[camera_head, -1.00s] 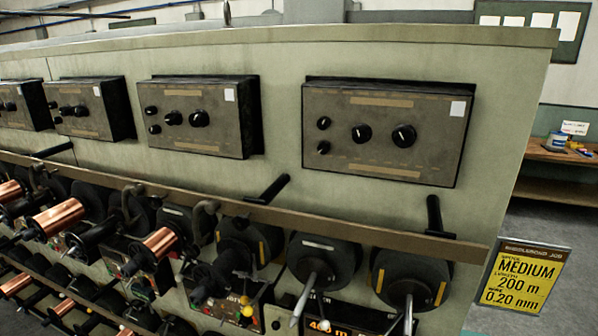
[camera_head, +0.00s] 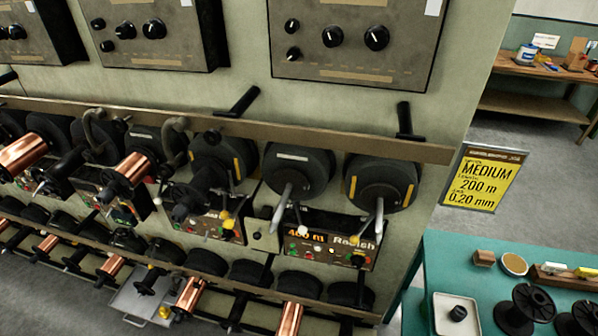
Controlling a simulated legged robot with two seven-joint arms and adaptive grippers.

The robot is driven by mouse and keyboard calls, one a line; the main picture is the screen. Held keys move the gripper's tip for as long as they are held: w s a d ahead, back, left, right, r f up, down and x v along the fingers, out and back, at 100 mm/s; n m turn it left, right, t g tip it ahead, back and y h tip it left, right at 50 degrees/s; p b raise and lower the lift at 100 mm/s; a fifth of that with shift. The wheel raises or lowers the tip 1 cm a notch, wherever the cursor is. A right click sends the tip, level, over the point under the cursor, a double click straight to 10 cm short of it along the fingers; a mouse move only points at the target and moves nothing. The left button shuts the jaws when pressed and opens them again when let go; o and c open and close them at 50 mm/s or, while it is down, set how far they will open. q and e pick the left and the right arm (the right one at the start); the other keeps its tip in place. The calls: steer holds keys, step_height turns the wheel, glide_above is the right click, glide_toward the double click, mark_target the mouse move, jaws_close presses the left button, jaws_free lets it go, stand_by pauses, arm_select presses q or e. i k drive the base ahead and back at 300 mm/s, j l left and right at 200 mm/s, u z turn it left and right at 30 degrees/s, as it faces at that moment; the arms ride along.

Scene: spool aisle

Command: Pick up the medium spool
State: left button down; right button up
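Two empty black spools stand on the teal table at the bottom right: one (camera_head: 527,308) left of the other (camera_head: 582,318), which the frame's edge cuts off. I cannot tell which spool is the medium one. A yellow sign (camera_head: 484,180) reads "MEDIUM, 200 m, 0.20 mm". The machine rack also holds copper-wound spools, one at the left (camera_head: 32,154) and another beside it (camera_head: 128,172). Neither of my grippers shows in this view.
The teal table (camera_head: 440,255) also bears a white tray (camera_head: 457,314) with a small black part, a round tin (camera_head: 514,264) and a wooden block (camera_head: 484,258). The machine rail (camera_head: 330,140) and its levers stick out. Grey floor lies between machine and back bench (camera_head: 540,68).

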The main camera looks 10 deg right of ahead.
mark_target(531, 304)
steer(key=k+z, duration=0.1)
steer(key=z, duration=2.1)
